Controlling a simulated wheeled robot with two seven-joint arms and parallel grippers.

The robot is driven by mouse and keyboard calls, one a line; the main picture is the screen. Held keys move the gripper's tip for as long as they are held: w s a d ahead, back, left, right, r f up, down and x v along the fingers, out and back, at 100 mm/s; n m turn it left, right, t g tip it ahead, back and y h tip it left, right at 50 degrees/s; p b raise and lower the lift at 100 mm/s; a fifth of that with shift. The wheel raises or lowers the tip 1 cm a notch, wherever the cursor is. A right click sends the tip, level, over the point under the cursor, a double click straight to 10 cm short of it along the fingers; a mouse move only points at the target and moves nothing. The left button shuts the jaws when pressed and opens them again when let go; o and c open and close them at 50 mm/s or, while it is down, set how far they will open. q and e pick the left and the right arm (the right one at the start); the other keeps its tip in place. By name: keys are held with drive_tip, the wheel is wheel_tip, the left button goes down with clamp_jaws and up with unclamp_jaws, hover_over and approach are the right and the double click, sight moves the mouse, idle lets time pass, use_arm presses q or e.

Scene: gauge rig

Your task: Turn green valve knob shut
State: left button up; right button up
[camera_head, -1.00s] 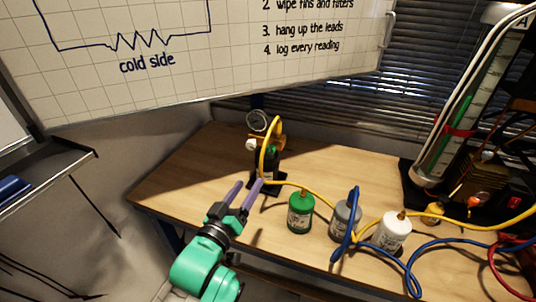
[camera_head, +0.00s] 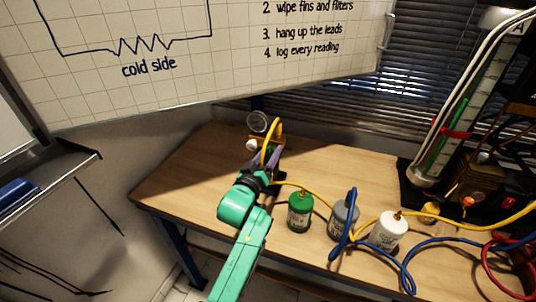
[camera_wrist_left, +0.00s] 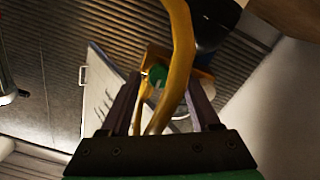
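The green valve knob (camera_wrist_left: 157,77) shows in the left wrist view, beyond the fingers and framed between them. A yellow hose (camera_wrist_left: 181,60) loops close beside it, on the right. In the left wrist view the two fingers (camera_wrist_left: 163,90) are apart, with no clear contact on the knob. My right gripper is not in view.
A round gauge (camera_head: 257,122) tops the stand. A green can (camera_head: 300,213), a grey can (camera_head: 343,220) and a white can (camera_head: 388,235) stand to the right on the wooden desk (camera_head: 190,180). Yellow and blue hoses cross the desk's right side. The desk's left part is clear.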

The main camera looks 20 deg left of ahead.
use_arm(q)
clamp_jaws()
drive_tip(key=shift+m, duration=0.3)
drive_tip(key=m, duration=0.3)
drive_tip(key=shift+m+p, duration=0.3)
drive_tip(key=m, duration=0.9)
drive_tip(key=shift+f, duration=0.1)
drive_tip(key=m+b, duration=0.1)
drive_tip(key=m, duration=0.3)
drive_tip(key=shift+m, duration=0.4)
